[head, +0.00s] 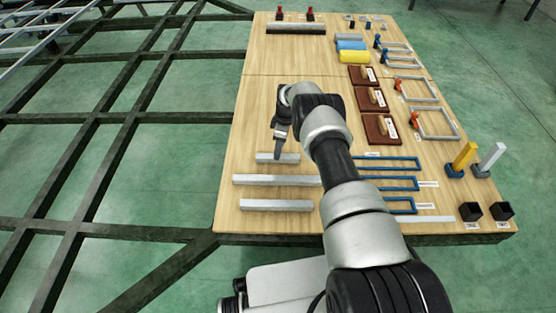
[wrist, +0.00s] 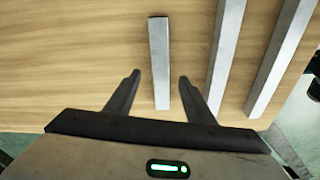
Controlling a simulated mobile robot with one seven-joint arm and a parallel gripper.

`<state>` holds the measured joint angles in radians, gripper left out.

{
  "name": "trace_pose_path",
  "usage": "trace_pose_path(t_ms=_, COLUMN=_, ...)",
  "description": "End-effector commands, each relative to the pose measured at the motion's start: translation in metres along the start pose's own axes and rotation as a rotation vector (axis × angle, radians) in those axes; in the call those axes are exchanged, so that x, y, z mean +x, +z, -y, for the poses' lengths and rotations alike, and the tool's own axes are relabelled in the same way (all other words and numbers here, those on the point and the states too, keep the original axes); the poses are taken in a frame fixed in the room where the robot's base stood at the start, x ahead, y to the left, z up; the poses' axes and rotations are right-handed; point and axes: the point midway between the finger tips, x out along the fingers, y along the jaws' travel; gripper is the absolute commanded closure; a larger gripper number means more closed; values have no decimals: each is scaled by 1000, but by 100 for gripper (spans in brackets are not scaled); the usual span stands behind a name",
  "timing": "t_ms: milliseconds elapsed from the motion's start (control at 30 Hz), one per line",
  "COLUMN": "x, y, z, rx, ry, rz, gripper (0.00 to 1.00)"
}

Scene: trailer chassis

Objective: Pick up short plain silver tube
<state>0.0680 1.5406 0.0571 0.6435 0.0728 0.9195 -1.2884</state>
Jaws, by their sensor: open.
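The short plain silver tube (head: 278,158) lies flat on the wooden table top, the farthest of three silver tubes in the head view. In the wrist view the short tube (wrist: 159,62) runs up and down the picture, and its near end reaches between my gripper's fingers. My gripper (wrist: 158,80) is open, with one finger on each side of the tube and a gap on both sides. In the head view my gripper (head: 281,143) hangs over the tube. I cannot tell how high the fingertips are above the table.
A longer silver tube (head: 277,180) and another silver tube (head: 276,205) lie parallel nearby; the first (wrist: 227,55) is close to the right finger. Blue frames (head: 390,163) and brown boards (head: 381,129) lie to the right. The table's left edge is near the tubes.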

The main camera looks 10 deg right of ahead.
Motion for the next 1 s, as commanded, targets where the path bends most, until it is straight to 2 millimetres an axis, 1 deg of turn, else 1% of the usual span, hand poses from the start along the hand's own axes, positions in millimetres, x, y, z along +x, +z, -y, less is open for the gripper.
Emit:
trace_pose_path(t_ms=33, x=14, y=1, z=2, rx=0, ry=-2, rz=1, gripper=51)
trace_pose_path(t_ms=100, x=25, y=2, z=2, rx=-1, ry=-2, rz=1, gripper=51)
trace_pose_path(t_ms=200, x=34, y=2, z=2, rx=-1, ry=0, rz=1, gripper=51)
trace_pose_path(t_ms=467, x=35, y=1, z=2, rx=-1, ry=0, rz=1, gripper=51)
trace_pose_path(t_ms=500, x=35, y=1, z=2, rx=-1, ry=0, rz=1, gripper=53)
trace_pose_path(t_ms=667, x=35, y=1, z=2, rx=-1, ry=0, rz=1, gripper=80)
trace_pose_path(t_ms=700, x=35, y=1, z=2, rx=0, ry=0, rz=1, gripper=86)
trace_pose_path(t_ms=767, x=35, y=1, z=2, rx=0, ry=0, rz=1, gripper=96)
trace_pose_path(t_ms=800, x=36, y=1, z=2, rx=0, ry=0, rz=1, gripper=100)
trace_pose_path(t_ms=1000, x=35, y=1, z=1, rx=0, ry=1, rz=0, gripper=100)
